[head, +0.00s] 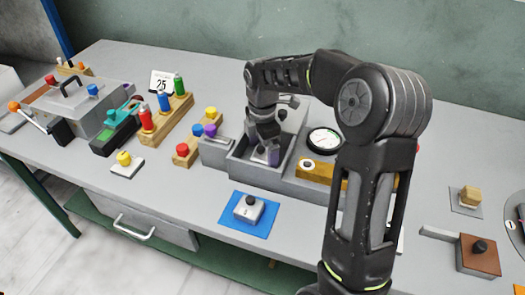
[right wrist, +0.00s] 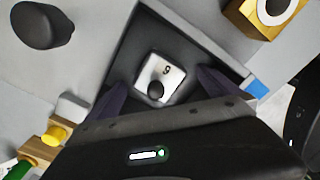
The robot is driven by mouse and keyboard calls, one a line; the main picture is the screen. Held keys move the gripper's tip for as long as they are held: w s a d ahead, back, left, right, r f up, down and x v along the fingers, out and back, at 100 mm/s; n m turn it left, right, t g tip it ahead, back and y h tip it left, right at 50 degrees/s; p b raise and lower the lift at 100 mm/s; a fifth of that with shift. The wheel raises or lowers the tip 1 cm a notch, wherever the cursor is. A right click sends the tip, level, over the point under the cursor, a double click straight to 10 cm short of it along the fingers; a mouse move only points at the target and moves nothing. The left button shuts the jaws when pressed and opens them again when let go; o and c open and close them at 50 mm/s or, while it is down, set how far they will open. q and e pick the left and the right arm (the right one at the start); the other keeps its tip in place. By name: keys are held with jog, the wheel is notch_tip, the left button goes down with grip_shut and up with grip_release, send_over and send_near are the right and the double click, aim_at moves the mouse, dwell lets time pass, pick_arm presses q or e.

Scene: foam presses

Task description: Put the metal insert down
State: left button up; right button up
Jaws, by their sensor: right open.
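A pale metal insert (right wrist: 160,78) with a black knob and a single digit that looks like a 9 or 6 sits in a dark square recess (right wrist: 130,50) in the right wrist view. In the head view this insert (head: 260,156) is mostly covered by my right gripper (head: 266,150), inside the grey press box (head: 238,168). My right gripper (right wrist: 160,92) is open, with one dark finger on each side of the insert and gaps between. A second metal insert (head: 248,209) with a black knob rests on a blue mat (head: 230,222) in front of the box. My left gripper is not in view.
A dial gauge (head: 324,141) and a yellow-brown block (head: 316,172) are right of the box. Left are knob blocks (head: 184,154), a bottle rack (head: 158,122) and a lidded grey box (head: 88,103). A brown block (head: 478,262) stands front right. Bare table lies around the mat.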

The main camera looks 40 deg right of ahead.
aim_at(262, 149)
notch_tip(262, 149, up, 12)
jog(key=shift+r, duration=0.2)
dwell(0.4)
dwell(0.5)
